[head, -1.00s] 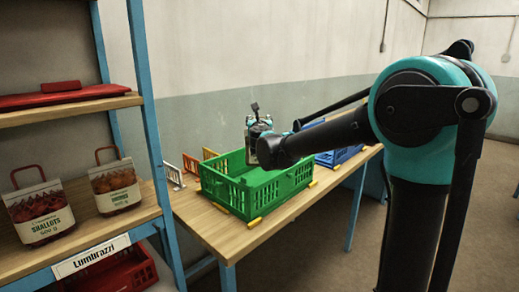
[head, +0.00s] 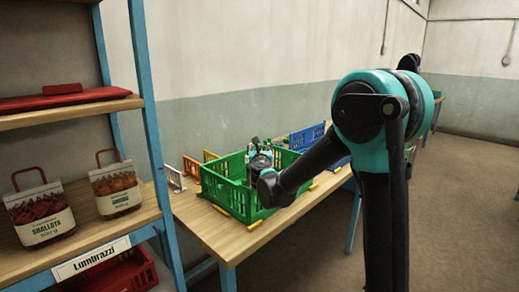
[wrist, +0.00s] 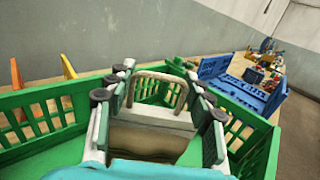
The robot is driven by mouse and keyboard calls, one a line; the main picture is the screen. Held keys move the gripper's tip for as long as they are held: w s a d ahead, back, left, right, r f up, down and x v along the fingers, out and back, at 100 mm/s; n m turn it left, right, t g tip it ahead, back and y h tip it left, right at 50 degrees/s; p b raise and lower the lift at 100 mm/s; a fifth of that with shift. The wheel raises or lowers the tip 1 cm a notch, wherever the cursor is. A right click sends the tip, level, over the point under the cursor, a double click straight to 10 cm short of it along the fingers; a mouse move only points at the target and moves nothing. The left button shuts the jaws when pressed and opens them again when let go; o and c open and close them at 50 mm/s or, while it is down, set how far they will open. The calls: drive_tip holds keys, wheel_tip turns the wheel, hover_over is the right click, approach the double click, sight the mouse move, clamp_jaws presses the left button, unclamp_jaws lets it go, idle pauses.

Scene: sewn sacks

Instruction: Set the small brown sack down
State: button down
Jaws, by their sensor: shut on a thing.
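In the wrist view my gripper (wrist: 157,118) is shut on a pale brown sack (wrist: 150,137) with a looped handle. The sack sits between the two fingers, and its lower part is hidden. Green crate walls (wrist: 40,118) stand around the gripper and the sack. In the head view my gripper (head: 260,163) is inside the green crate (head: 222,184), below or near its rim. The sack cannot be made out there behind the gripper and arm. Whether it touches the crate floor cannot be told.
The crate stands on a wooden table (head: 205,232). A blue crate (head: 308,138) is beyond it, and small orange and white racks (head: 192,168) are behind it. A shelf at left holds a shallots sack (head: 40,212) and another sack (head: 116,192).

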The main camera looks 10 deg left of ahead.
drive_tip(key=c, duration=0.6)
unclamp_jaws()
drive_tip(key=shift+f, duration=0.1)
